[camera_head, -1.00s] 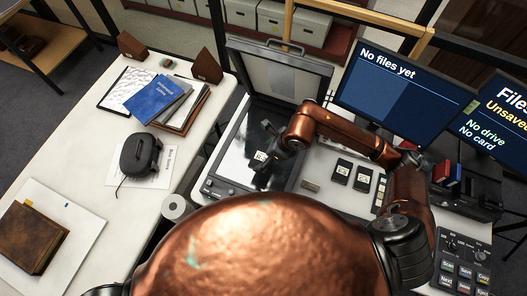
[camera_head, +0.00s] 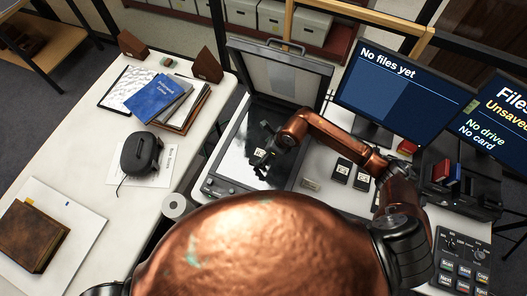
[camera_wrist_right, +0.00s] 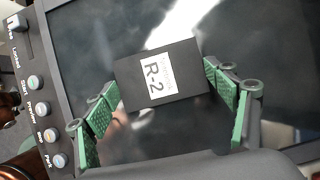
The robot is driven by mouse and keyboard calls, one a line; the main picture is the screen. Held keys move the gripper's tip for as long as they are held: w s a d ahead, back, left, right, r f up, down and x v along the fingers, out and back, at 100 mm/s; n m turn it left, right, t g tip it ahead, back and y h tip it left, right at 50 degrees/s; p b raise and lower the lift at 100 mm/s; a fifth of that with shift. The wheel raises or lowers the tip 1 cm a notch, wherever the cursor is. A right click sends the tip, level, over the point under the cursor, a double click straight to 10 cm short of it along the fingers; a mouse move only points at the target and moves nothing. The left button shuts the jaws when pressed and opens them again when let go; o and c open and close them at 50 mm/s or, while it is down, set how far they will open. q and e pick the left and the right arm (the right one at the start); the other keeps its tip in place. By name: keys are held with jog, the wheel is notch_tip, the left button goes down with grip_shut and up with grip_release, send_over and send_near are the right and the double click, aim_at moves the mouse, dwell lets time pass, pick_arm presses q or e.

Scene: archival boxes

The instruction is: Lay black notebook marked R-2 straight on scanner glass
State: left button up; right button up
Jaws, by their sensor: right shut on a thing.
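The black notebook (camera_wrist_right: 160,73) with a white R-2 label is over the scanner glass (camera_wrist_right: 85,30) in the right wrist view. Its sides look roughly parallel to the scanner's edge. My right gripper (camera_wrist_right: 166,109) is shut on it, with green finger pads at its left and right. Whether the notebook touches the glass or hovers just above it, I cannot tell. In the head view my right gripper (camera_head: 266,153) is over the scanner (camera_head: 221,186), partly hiding the notebook. The scanner lid stands open behind the glass. My left gripper is not in view.
Small black items (camera_head: 342,171) with white labels lie right of the scanner. Monitors (camera_head: 400,88) stand behind them, and a button panel (camera_head: 462,262) is at front right. The left table holds a blue book (camera_head: 157,95), a black device (camera_head: 146,154) and a brown book (camera_head: 30,236).

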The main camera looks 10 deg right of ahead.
jog(key=shift+f, duration=0.1)
jog(key=o, duration=1.2)
jog(key=shift+d+r, duration=0.1)
jog(key=shift+r, duration=0.2)
jog(key=v, duration=1.1)
jog(key=shift+s+d+r, duration=0.15)
jog(key=shift+r, duration=0.1)
jog(key=shift+f, duration=0.1)
